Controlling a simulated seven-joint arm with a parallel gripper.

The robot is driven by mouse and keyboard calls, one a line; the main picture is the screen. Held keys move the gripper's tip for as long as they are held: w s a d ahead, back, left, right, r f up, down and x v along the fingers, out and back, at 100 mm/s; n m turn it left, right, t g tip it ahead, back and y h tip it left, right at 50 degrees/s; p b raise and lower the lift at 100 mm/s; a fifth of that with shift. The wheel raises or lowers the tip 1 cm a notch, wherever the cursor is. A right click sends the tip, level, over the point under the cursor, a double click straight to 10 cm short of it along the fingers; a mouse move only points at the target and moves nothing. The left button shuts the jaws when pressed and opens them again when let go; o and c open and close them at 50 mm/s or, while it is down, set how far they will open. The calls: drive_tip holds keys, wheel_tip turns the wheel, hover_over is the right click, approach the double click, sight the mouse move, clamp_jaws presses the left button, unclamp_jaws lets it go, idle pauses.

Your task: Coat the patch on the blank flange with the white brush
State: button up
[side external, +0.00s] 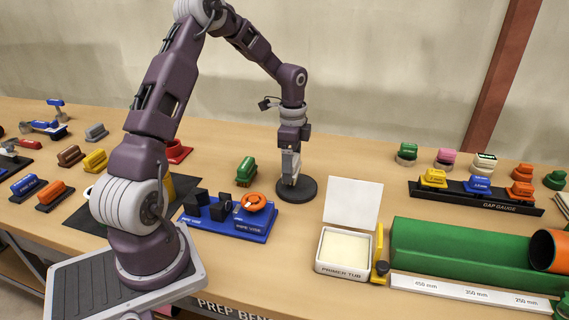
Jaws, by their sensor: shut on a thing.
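My gripper (290,173) points straight down over a dark round disc (309,191), which looks like the blank flange, on the bench behind the primer tub. Its jaws are shut on a small pale thing at the fingertips, which looks like the white brush. The fingers hide most of it. Its lower end is at or just above the disc's top; I cannot tell whether it touches. No patch on the disc can be made out. The primer tub (320,256) stands at the front with its white lid raised and pale primer inside.
A blue vise (232,231) with an orange ring (256,202) stands left of the disc. A yellow upright tool (379,256) stands beside the tub. A green trough (460,255) and a black gauge rack (476,198) fill the right.

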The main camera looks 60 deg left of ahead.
drive_tip(key=shift+w+d, duration=2.2)
drive_tip(key=shift+w+d+r, duration=0.1)
drive_tip(key=shift+w+r, duration=0.05)
drive_tip(key=shift+r, duration=0.1)
drive_tip(key=shift+f, duration=0.15)
wheel_tip(320, 180, up, 6)
drive_tip(key=shift+r, duration=0.2)
